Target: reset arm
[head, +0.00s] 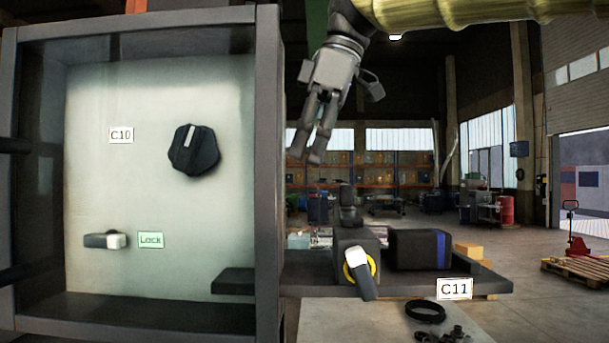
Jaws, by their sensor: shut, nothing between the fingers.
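My gripper (308,157) hangs at the top centre of the head view, below my yellow-green arm (455,12). Its grey fingers point down and slightly left, are shut and hold nothing. It is in the air, to the right of the open cabinet's frame and above the shelf with the valve. No contact with anything shows.
At left stands an open grey cabinet (268,200) with a black knob (195,150) labelled C10 and a lock handle (105,240). A dark shelf (400,284) bears a valve with a white-tipped handle (360,272) and a black box (417,249). Upper right space is free.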

